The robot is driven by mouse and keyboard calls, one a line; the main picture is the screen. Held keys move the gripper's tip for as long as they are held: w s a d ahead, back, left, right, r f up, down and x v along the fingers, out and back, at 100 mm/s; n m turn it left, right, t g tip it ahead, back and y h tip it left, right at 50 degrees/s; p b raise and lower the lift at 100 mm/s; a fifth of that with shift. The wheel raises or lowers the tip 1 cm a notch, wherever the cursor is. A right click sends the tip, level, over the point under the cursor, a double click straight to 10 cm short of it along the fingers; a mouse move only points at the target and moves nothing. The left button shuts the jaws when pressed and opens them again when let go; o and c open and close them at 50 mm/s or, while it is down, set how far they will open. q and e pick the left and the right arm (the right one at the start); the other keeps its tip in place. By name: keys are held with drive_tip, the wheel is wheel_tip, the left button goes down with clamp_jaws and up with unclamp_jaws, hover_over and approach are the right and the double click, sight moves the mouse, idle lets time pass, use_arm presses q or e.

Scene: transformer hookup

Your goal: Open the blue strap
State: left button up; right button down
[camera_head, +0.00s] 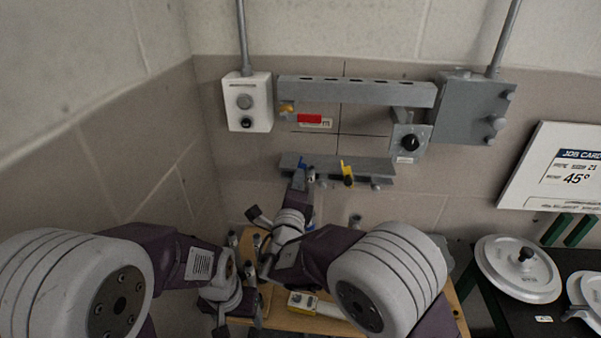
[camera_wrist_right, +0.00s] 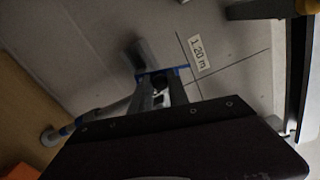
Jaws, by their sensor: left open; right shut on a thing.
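The blue strap (camera_head: 301,164) hangs at the left end of the lower grey wall bracket (camera_head: 340,166). My right gripper (camera_head: 299,180) reaches up to it from below and is shut on it. In the right wrist view, a thin blue band (camera_wrist_right: 178,70) crosses at the tips of my right gripper (camera_wrist_right: 162,78); the picture is dark there and most of the strap is hidden. My left gripper (camera_head: 248,248) is open, low and left of the strap, above the wooden table and apart from the strap.
A yellow strap (camera_head: 346,173) hangs on the same bracket, close to the right. A white switch box (camera_head: 246,102), a grey upper channel (camera_head: 358,92) and a grey box (camera_head: 472,108) are on the wall. My arms cover much of the wooden table (camera_head: 285,321).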

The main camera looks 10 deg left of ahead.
drive_tip(key=shift+a+n+p, duration=0.35)
drive_tip(key=shift+n+p, duration=0.8)
drive_tip(key=shift+n, duration=0.05)
drive_tip(key=shift+a+n+p, duration=0.3)
drive_tip(key=shift+n+p, duration=0.85)
drive_tip(key=shift+n, duration=0.05)
drive_tip(key=shift+f, duration=0.1)
drive_tip(key=c, duration=1.6)
unclamp_jaws()
drive_tip(key=shift+o, duration=0.2)
drive_tip(key=s+b, duration=0.1)
drive_tip(key=s, duration=0.6)
drive_tip(key=shift+s, duration=0.35)
